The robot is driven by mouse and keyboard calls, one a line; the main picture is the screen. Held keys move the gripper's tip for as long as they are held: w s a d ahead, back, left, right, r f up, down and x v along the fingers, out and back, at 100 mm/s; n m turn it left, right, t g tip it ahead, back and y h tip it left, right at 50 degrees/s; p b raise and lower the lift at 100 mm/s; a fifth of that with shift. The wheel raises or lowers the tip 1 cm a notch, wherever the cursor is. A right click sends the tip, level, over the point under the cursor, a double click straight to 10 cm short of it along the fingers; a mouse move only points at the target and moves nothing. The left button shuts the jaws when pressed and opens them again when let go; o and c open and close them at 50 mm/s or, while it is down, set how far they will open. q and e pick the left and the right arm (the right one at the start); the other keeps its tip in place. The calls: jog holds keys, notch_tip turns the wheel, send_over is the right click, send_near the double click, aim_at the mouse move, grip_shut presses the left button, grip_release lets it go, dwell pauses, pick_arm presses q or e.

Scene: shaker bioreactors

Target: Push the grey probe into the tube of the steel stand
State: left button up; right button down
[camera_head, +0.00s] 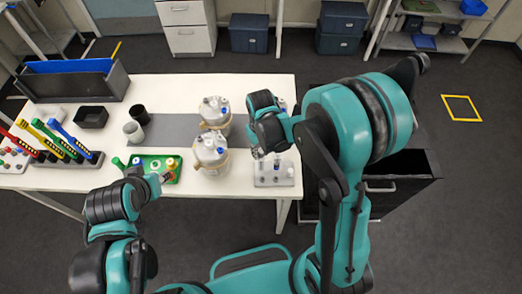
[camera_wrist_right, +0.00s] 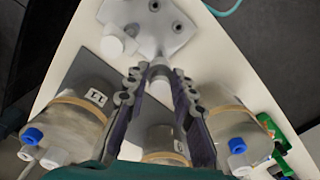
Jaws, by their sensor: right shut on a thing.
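My right gripper (camera_head: 262,152) is over the right end of the white table, just above the pale grey stand (camera_head: 274,180). In the right wrist view its fingers (camera_wrist_right: 160,82) are closed on the light grey probe (camera_wrist_right: 158,72), which shows between the fingertips. Beyond them lies the stand's plate (camera_wrist_right: 175,42), with round dark-centred openings and a white knob. The probe's lower end meets or overlaps the plate in this view; whether it is in a tube I cannot tell. My left gripper (camera_head: 158,181) is beside the green tray (camera_head: 172,177); its finger opening is unclear.
Two glass-and-steel bioreactor vessels (camera_head: 210,152) (camera_head: 215,113) stand just left of my right gripper, close to it. A dark cabinet (camera_head: 400,180) is right of the table.

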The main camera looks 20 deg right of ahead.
jog(key=shift+f, duration=0.15)
jog(key=c, duration=1.2)
grip_release()
notch_tip(320, 180, up, 12)
